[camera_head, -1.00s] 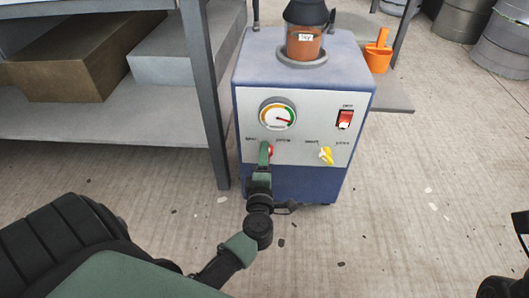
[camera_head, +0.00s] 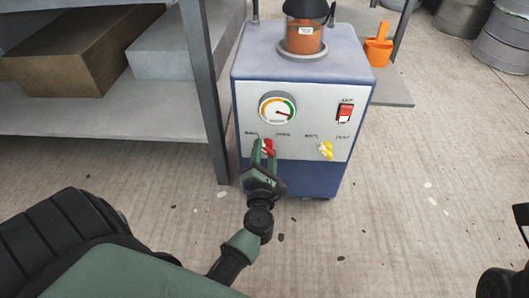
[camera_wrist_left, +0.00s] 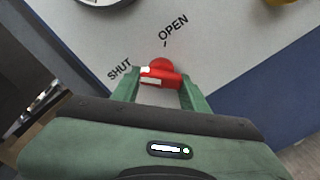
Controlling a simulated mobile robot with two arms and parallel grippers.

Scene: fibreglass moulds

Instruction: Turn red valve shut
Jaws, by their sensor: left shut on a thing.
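The red valve (camera_head: 268,146) is on the light front panel of the blue machine (camera_head: 295,118), below the gauge. My left gripper (camera_head: 263,153) is shut on the red valve. In the left wrist view the valve (camera_wrist_left: 162,73) sits between the two green fingers (camera_wrist_left: 160,92). Its handle lies roughly crosswise in that view, with a white mark at its left end, beside the printed word SHUT (camera_wrist_left: 119,71). The word OPEN (camera_wrist_left: 173,28) is up and to the right of the valve.
A yellow valve (camera_head: 326,150) is to the right on the same panel, below a red switch (camera_head: 345,113). A round gauge (camera_head: 277,109) is above the red valve. A grey shelf (camera_head: 120,130) stands close on the left.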

